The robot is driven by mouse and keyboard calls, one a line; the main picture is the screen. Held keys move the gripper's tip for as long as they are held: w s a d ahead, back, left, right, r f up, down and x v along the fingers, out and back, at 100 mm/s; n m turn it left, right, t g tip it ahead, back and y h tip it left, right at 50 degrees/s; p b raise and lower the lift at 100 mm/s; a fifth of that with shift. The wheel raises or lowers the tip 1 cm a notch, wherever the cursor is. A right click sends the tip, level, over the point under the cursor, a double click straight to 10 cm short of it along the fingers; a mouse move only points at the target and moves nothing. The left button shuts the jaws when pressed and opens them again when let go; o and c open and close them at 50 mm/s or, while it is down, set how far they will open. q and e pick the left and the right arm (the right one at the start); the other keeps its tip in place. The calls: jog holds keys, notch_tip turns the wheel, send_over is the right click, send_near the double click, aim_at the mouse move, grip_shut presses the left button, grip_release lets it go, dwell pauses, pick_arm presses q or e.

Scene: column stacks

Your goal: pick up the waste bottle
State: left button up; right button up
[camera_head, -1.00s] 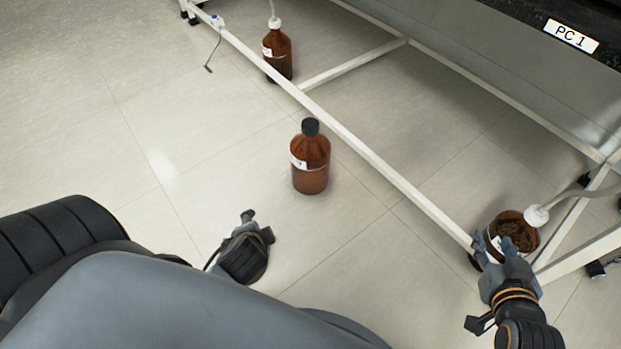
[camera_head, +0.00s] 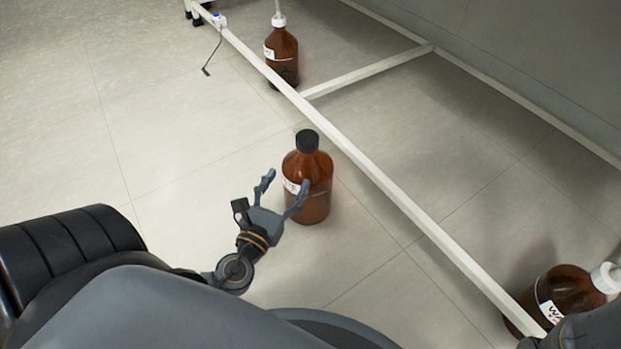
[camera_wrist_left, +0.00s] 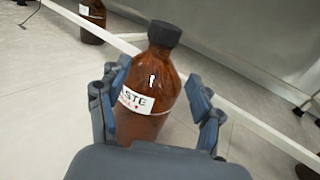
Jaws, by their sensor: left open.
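The waste bottle (camera_head: 309,168) is brown with a black cap and a white label. It stands upright on the floor in front of the white rail. In the left wrist view the bottle (camera_wrist_left: 150,85) fills the middle, with part of its label reading "STE". My left gripper (camera_head: 285,187) is open, its fingers pointing at the bottle from the near left. In the left wrist view one finger shows on each side of the bottle, and the palm hides its base. Contact cannot be told. My right gripper is not clearly visible; only a dark part of my right arm shows at the lower right corner.
A low white rail (camera_head: 370,178) runs diagonally just behind the bottle. A second brown bottle (camera_head: 281,58) with a white cap and tube stands beyond it. A third (camera_head: 565,290) is at lower right, partly hidden by the rail and my arm. The floor to the left is clear.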

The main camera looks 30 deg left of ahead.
aim_at(304, 153)
pick_arm(q)
jog(key=w, duration=0.3)
jog(key=w+a, duration=0.1)
jog(key=w, duration=0.2)
jog(key=shift+w+a, duration=0.1)
jog(key=shift+w, duration=0.05)
jog(key=w+b, duration=0.1)
jog(key=w, duration=0.1)
jog(key=w+a+b, duration=0.1)
jog(key=w, duration=0.1)
jog(key=shift+w, duration=0.4)
jog(key=shift+w+r, duration=0.1)
jog(key=shift+w, duration=0.1)
grip_shut()
jog(key=shift+r, duration=0.2)
